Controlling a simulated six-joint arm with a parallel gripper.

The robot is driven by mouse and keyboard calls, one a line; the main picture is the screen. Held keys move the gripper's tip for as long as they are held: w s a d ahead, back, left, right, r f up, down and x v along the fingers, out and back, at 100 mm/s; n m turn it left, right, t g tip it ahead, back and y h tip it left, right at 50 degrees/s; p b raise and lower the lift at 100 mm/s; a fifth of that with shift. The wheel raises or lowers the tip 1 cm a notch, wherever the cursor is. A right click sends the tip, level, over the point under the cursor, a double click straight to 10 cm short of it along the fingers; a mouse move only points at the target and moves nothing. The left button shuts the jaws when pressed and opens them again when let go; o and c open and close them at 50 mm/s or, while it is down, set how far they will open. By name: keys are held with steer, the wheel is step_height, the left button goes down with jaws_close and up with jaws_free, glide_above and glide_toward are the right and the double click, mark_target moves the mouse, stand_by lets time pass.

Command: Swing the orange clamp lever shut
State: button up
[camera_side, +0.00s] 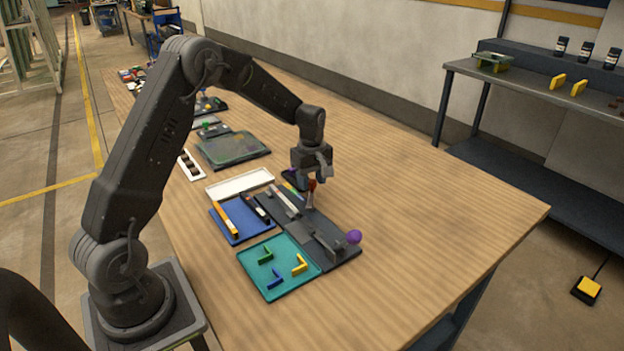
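My gripper (313,176) points down over the dark fixture plate (322,246), near the middle of the table. Its two fingers look spread apart, with a gap between them. An orange-red lever handle (311,186) on a pale shank stands roughly upright just below and between the fingertips. I cannot tell whether the fingers touch it. The lever's lower end meets the plate; its pivot is too small to make out.
A teal tray (254,284) with small brackets, a blue tray (219,225) and a white tray (225,188) lie left of the plate. The table (430,210) is clear to the right.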

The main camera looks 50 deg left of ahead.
steer(key=shift+o, duration=0.6)
step_height(320, 180, up, 14)
steer(key=shift+f, duration=0.1)
